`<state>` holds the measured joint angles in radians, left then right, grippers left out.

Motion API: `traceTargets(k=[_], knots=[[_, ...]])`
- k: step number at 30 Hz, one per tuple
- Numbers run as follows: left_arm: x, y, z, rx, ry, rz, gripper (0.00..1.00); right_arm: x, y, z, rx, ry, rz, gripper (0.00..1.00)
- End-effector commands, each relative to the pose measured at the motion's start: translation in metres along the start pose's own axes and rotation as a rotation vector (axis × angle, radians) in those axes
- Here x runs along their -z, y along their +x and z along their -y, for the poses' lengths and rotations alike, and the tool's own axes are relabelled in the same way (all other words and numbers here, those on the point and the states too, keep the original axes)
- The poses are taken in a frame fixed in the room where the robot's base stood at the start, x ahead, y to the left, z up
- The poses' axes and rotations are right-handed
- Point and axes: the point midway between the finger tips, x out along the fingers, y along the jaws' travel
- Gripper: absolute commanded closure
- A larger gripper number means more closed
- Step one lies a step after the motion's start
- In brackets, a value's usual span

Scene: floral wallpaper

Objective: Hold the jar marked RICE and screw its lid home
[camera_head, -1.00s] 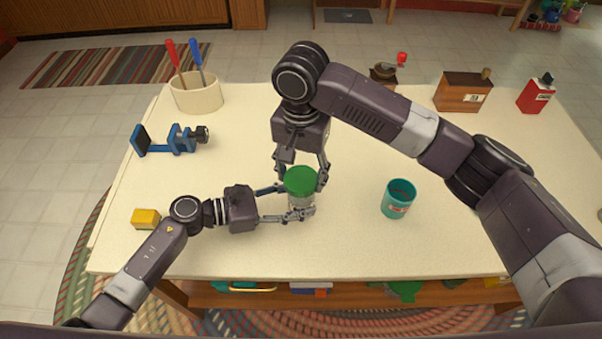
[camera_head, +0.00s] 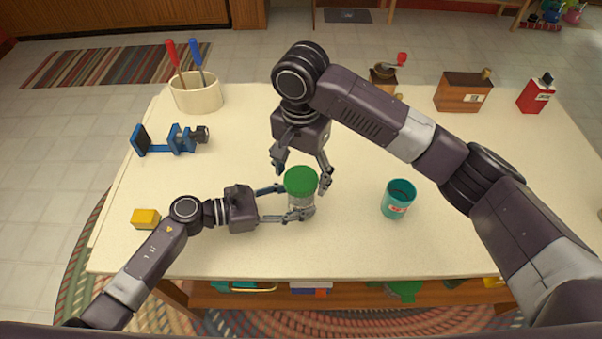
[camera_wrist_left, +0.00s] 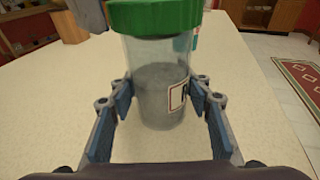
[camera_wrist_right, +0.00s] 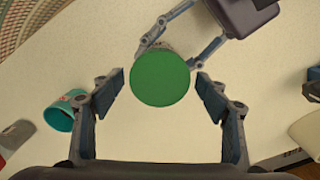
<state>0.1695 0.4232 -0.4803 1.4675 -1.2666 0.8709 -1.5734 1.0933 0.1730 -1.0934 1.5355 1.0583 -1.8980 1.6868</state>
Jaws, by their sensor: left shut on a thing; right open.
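The jar (camera_head: 300,201) stands upright on the table, clear-walled with grey contents and a green lid (camera_head: 301,180) on top. In the left wrist view the jar (camera_wrist_left: 160,85) shows part of a red-edged label at its right side; the word is not readable. My left gripper (camera_head: 300,204) is shut on the jar's body from the left. My right gripper (camera_head: 301,178) points down from above, open, with its fingers on either side of the lid and apart from it. The right wrist view shows gaps between the fingers and the lid (camera_wrist_right: 160,78).
A teal cup (camera_head: 398,199) stands right of the jar. A yellow block (camera_head: 145,218) lies at the left, near my left arm. A blue clamp (camera_head: 170,141), a cream pot (camera_head: 196,94) with two screwdrivers, a grinder (camera_head: 384,77), a wooden box (camera_head: 462,92) and a red tin (camera_head: 535,95) stand farther back.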

Motion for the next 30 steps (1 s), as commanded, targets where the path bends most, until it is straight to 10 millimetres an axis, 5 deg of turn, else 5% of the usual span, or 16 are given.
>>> traceTargets(k=[21, 30], knots=[[-0.0002, 0.0000, 0.0000, 0.000, 0.000, 0.000, 0.79, 0.0005, -0.0001, -0.0002, -0.001, -0.934, -0.001, 0.32], [-0.0002, 0.0000, 0.0000, 0.000, 0.000, 0.000, 0.79, 0.0002, 0.0000, -0.0002, 0.000, -1.029, 0.000, 0.32]])
